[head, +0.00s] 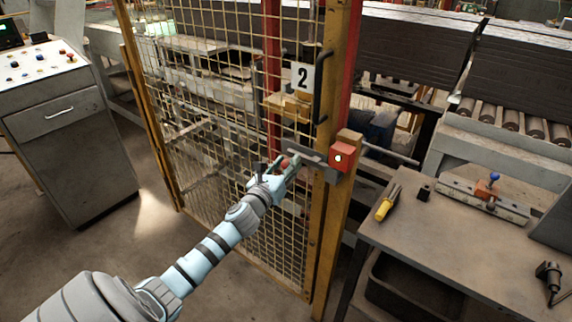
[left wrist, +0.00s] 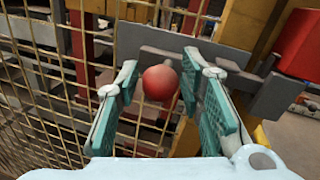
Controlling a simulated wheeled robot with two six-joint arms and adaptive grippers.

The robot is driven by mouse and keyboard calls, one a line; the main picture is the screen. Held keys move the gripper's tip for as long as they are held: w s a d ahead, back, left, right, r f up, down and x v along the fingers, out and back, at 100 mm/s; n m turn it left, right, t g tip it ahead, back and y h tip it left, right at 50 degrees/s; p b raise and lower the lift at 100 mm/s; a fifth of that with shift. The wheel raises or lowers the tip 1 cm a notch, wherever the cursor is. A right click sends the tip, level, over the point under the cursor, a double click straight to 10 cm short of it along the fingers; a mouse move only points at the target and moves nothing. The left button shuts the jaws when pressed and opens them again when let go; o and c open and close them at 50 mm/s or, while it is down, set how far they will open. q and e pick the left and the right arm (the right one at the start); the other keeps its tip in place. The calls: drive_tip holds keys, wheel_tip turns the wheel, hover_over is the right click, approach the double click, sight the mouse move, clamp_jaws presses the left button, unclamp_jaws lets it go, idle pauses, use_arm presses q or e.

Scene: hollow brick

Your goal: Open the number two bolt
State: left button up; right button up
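A mesh gate (head: 220,100) with a yellow frame carries a number 2 sign (head: 302,76). Below the sign is a grey sliding bolt (head: 312,157), whose right end meets a red box (head: 342,157) with a lit spot. The bolt also shows in the left wrist view (left wrist: 225,65). Its round red knob (left wrist: 160,82) sits between the fingers of my left gripper (left wrist: 160,75). The fingers are open, one on each side, with a gap visible at least on the left. In the head view my left gripper (head: 278,168) is at the bolt. My right gripper is not in view.
A dark handle (head: 322,88) stands on the gate frame above the bolt. At right is a workbench (head: 440,235) with a yellow-handled tool (head: 388,203). A control cabinet (head: 65,130) stands at left. Open floor lies between cabinet and gate.

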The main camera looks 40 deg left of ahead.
use_arm(q)
clamp_jaws()
drive_tip(key=shift+a, duration=1.85)
drive_tip(key=shift+o, duration=2.4)
unclamp_jaws()
drive_tip(key=shift+s, duration=0.15)
drive_tip(key=v, duration=1.2)
